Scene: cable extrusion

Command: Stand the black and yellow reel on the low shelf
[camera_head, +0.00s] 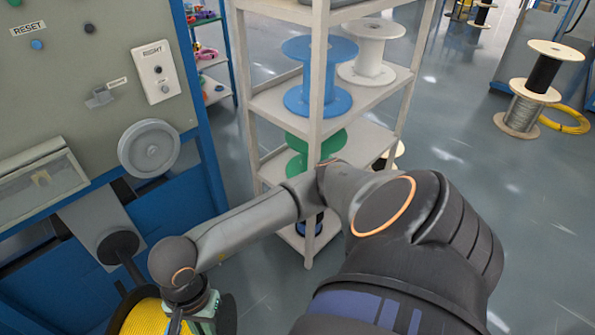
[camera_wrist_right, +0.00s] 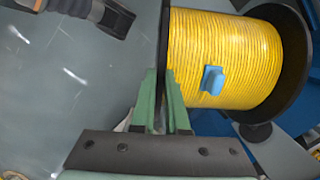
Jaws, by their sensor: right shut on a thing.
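The black and yellow reel (camera_head: 147,318) is at the bottom left of the head view, partly cut off, beside the blue machine. It has yellow cable and black flanges, and fills the upper right of the right wrist view (camera_wrist_right: 225,45) with a blue clip on its cable. My right gripper (camera_wrist_right: 163,75) has its green fingers shut on the near flange's edge; it also shows in the head view (camera_head: 200,312). The low shelf (camera_head: 326,232) is at the bottom of the pale rack, largely hidden by my right arm. My left gripper is not seen.
A blue reel (camera_head: 317,85) and a white reel (camera_head: 371,50) stand on the rack's upper shelf, a green reel (camera_head: 300,150) on the one below. A dark spindle hub (camera_head: 118,246) projects from the machine toward the reel. Floor (camera_head: 480,170) right of the rack is open.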

